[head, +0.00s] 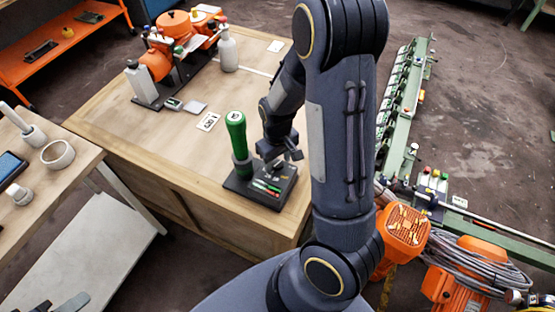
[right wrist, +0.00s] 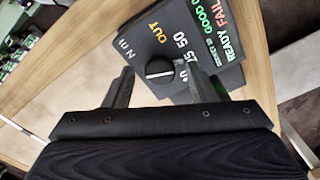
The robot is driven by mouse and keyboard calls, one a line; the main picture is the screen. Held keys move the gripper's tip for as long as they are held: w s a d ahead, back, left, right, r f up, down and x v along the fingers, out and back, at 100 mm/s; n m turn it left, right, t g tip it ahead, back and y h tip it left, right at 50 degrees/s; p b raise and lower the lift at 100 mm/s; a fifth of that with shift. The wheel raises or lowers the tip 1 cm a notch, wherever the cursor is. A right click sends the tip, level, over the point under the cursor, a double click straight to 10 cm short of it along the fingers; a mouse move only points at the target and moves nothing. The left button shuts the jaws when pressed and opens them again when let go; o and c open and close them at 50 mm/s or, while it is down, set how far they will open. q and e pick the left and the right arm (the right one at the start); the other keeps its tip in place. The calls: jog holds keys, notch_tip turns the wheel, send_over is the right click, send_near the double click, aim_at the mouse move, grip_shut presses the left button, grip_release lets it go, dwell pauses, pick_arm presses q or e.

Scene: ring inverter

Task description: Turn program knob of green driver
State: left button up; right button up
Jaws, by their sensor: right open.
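The green driver (head: 236,135) stands upright in a black base (head: 234,184) near the front corner of the wooden table. The base's panel carries a round black program knob (right wrist: 159,71) with a white pointer mark; numbers and "OUT" are printed beside it. My right gripper (head: 284,156) is over the panel, right of the green handle. In the right wrist view its open fingers (right wrist: 159,68) stand on either side of the knob, with gaps between. Whether the fingertips are level with the knob I cannot tell.
An orange machine (head: 173,50) and a grey bottle (head: 228,50) stand at the table's back. A white card (head: 208,122) lies left of the driver. A green conveyor (head: 402,100) runs at right.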

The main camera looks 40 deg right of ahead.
jog(key=shift+c, duration=0.4)
jog(key=c, duration=0.9)
jog(key=shift+m, duration=0.4)
jog(key=m+p, duration=0.1)
jog(key=m, duration=0.2)
jog(key=shift+m, duration=0.3)
jog(key=shift+m+p, duration=0.45)
jog(key=shift+m, duration=1.25)
jog(key=o, duration=1)
